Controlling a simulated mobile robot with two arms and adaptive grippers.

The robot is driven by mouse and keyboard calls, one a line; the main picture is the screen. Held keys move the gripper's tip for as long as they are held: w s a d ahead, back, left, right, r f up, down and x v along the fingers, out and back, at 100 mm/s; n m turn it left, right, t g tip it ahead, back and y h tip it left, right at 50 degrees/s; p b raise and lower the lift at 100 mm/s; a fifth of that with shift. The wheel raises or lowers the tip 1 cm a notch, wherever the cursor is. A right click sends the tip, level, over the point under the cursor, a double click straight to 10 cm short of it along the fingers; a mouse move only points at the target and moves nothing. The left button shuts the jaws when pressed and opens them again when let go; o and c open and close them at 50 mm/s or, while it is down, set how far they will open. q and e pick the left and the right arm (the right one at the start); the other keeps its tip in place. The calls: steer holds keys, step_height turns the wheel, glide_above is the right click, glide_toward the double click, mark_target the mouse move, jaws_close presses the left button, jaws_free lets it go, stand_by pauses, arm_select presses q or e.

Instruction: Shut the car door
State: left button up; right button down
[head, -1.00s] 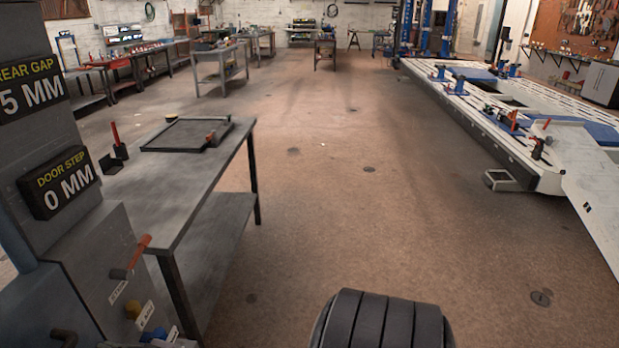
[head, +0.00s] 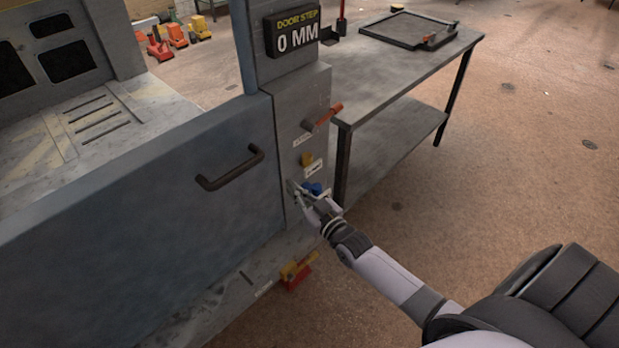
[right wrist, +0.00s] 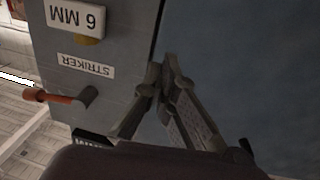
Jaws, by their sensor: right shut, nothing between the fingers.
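The car door (head: 130,230) is a blue-grey panel with a dark bar handle (head: 230,168), at the left in the head view. Its right edge lies along the grey post (head: 300,130), with a thin dark seam between them. In the right wrist view the shut fingertips (right wrist: 167,72) point at the seam, with the door (right wrist: 250,60) on the right. Contact cannot be told. My left gripper is not in view.
The post carries a "DOOR STEP 0 MM" display (head: 291,33), an orange-handled lever (head: 322,117) and a yellow knob (head: 307,159). A red and yellow clamp (head: 296,270) sits low by the sill. A metal workbench (head: 400,70) stands behind the post. Floor at the right is clear.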

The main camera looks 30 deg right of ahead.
steer(key=s+d+b, duration=0.1)
steer(key=s+d, duration=0.1)
steer(key=s, duration=0.6)
steer(key=s+f+g+h, duration=0.1)
steer(key=s+f+g, duration=0.3)
steer(key=f, duration=0.7)
steer(key=s+f+g, duration=0.2)
steer(key=s+f, duration=0.4)
steer(key=f, duration=0.5)
steer(key=s+f+g+h, duration=0.1)
steer(key=s+f+g, duration=0.3)
steer(key=f, duration=0.7)
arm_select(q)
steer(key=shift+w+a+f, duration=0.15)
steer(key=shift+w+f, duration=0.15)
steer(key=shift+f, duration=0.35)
arm_select(e)
steer(key=s+a+f+g, duration=0.2)
steer(key=s+f, duration=0.2)
steer(key=s, duration=0.4)
steer(key=s+a+f+g, duration=0.1)
steer(key=s+f+g, duration=0.1)
steer(key=s+f, duration=0.3)
steer(key=s+a+f+g, duration=0.2)
steer(key=s+f, duration=0.3)
steer(key=s, duration=0.8)
steer(key=shift+s+a+f+n+g+h, duration=0.2)
steer(key=shift+s+a+n+g+h, duration=0.1)
steer(key=shift+n+g, duration=0.1)
